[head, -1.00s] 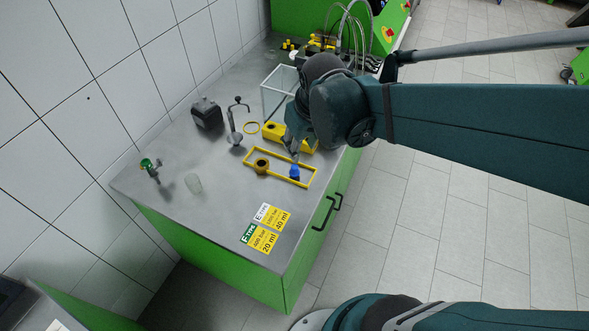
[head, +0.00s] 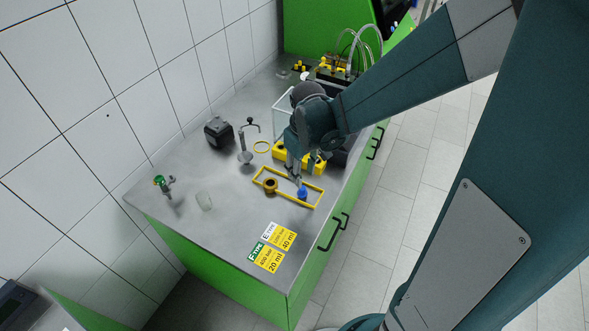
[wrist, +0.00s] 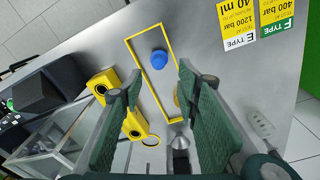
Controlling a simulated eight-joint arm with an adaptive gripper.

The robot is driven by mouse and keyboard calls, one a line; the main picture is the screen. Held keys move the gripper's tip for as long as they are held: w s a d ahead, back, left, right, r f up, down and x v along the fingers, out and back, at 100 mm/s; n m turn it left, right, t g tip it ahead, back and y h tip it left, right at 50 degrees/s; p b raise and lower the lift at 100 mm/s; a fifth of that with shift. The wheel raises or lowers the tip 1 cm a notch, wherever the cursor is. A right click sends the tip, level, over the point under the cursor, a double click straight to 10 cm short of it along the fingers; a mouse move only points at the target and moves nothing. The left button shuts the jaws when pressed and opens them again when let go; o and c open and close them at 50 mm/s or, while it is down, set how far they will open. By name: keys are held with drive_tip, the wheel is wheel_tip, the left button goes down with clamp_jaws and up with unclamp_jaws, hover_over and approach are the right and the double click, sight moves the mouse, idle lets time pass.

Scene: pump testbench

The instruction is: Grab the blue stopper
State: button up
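The blue stopper (head: 302,193) stands inside the right end of a yellow rectangular frame (head: 262,184) on the steel bench. In the wrist view, the blue stopper (wrist: 159,59) shows from above, ahead of the fingertips and between their lines, with nothing touching it. My gripper (head: 306,170) is just above and behind the stopper in the head view. In the wrist view, my gripper (wrist: 158,80) has its two green pads wide apart with nothing between them.
A brass-coloured round part (head: 269,186) sits at the frame's other end. A yellow block (head: 312,165) with holes stands behind the frame, near my gripper. A glass box (head: 283,108), a metal stand (head: 243,150) and a dark block (head: 218,132) stand farther back. The front bench area by the labels (head: 273,246) is flat.

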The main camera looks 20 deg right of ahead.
sight(302, 189)
drive_tip(key=shift+w+f+g+p, duration=0.2)
drive_tip(key=shift+w+f, duration=0.05)
drive_tip(key=shift+f, duration=0.45)
drive_tip(key=shift+w+f+g+p, duration=0.15)
drive_tip(key=shift+w+f+g, duration=0.05)
drive_tip(key=shift+f, duration=0.45)
drive_tip(key=shift+n, duration=0.3)
drive_tip(key=shift+f, duration=1.3)
drive_tip(key=shift+f, duration=0.2)
drive_tip(key=shift+d+f, duration=0.1)
drive_tip(key=shift+f, duration=2.3)
drive_tip(key=c, duration=0.6)
